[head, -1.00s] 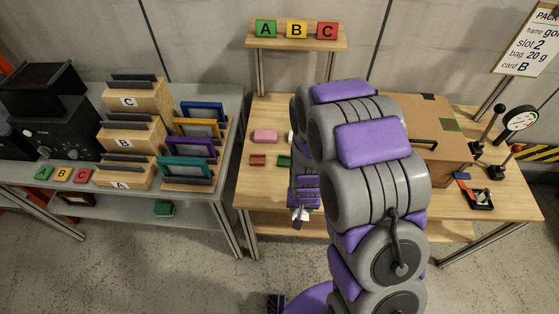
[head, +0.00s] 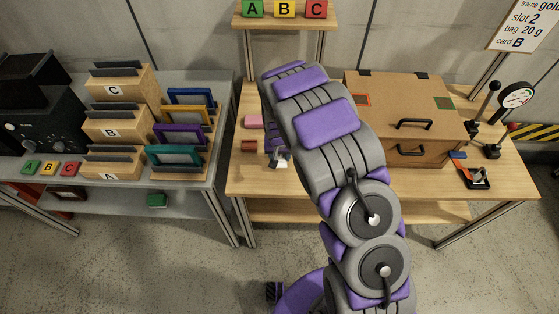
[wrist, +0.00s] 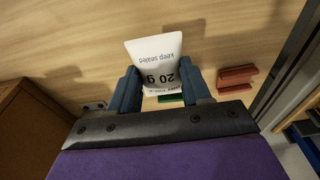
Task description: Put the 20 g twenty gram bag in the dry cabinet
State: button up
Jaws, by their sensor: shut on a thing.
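A white 20 g bag (wrist: 154,60) with "keep sealed" print is pinched between the fingers of my gripper (wrist: 160,88) in the wrist view. The table top lies behind it. In the head view my gripper (head: 279,158) is over the front left part of the wooden table, partly hidden by my arm. A brown box (head: 398,107) with two black handles stands on the table to the right; its front looks shut. It may be the dry cabinet, but no label shows this.
A pink block (head: 253,122) is left of my arm. A gauge (head: 515,96) and levers stand at the right. The left bench (head: 190,197) holds frames and lettered card holders.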

aim_at(278, 157)
jog(key=shift+w+a, duration=0.15)
jog(key=shift+a+f, duration=0.15)
jog(key=shift+f, duration=0.2)
notch_tip(278, 157, down, 3)
jog(key=shift+a+f+b, duration=0.1)
jog(key=shift+b, duration=0.55)
jog(key=shift+d, duration=0.25)
jog(key=o, duration=1)
jog(key=shift+a, duration=0.2)
jog(key=r+p, duration=0.1)
jog(key=r, duration=0.3)
jog(key=s+r, duration=0.1)
jog(key=r, duration=0.3)
jog(key=s+r+p, duration=0.1)
jog(key=r, duration=0.3)
jog(key=shift+d+r+p, duration=0.1)
jog(key=shift+r+p, duration=0.15)
jog(key=shift+p, duration=0.05)
